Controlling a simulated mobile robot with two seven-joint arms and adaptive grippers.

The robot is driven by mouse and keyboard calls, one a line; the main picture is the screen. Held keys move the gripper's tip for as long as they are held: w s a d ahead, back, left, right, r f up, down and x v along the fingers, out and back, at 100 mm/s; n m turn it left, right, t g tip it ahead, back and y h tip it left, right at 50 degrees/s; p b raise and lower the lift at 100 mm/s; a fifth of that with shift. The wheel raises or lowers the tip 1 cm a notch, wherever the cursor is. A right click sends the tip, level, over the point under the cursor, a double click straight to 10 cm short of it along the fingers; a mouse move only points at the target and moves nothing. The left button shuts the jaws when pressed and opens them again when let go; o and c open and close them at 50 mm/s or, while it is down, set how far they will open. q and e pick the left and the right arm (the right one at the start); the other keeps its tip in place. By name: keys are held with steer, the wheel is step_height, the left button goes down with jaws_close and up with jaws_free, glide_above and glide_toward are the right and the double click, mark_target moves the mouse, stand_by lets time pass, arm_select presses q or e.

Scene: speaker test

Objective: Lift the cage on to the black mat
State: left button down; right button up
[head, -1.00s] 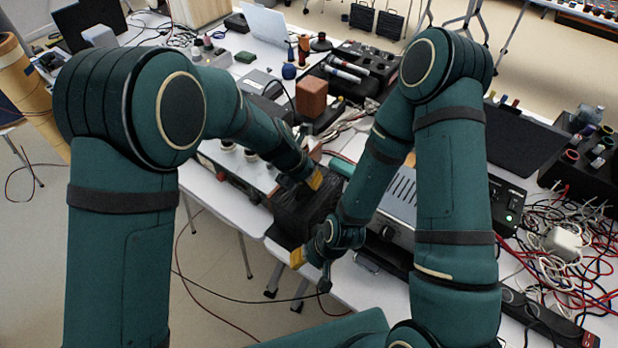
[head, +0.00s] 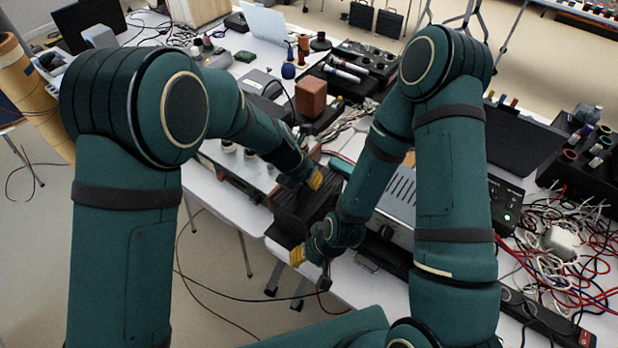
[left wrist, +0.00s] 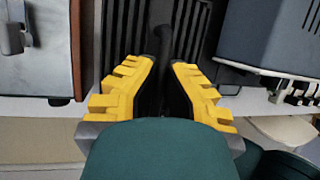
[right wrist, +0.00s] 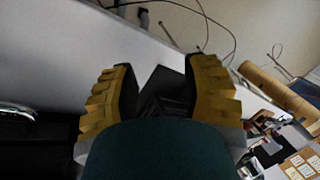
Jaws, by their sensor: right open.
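A black, box-like thing with a ridged top (head: 292,212), which I take to be the cage, sits at the near table edge between my arms. Its black slats show in the left wrist view (left wrist: 190,22). My left gripper (head: 315,180) is over its far side. In the left wrist view a dark bar lies between its yellow fingers (left wrist: 163,66); whether they grip it is unclear. My right gripper (head: 298,256) is open beside the near side. In the right wrist view a dark shape lies between its fingers (right wrist: 160,72). I cannot make out a separate black mat.
A grey metal instrument (head: 398,208) stands close on the right, and a white-topped case (head: 235,165) on the left. A reddish-brown block (head: 311,98) is behind. Tangled cables (head: 575,265) cover the right side. Floor lies open beyond the near edge.

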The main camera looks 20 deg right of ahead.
arm_select(q)
steer(key=shift+f, duration=0.3)
stand_by(0.5)
steer(key=c, duration=1.1)
jaws_free()
steer(key=shift+o, duration=0.2)
steer(key=v, duration=1.2)
steer(key=shift+s+f, duration=0.1)
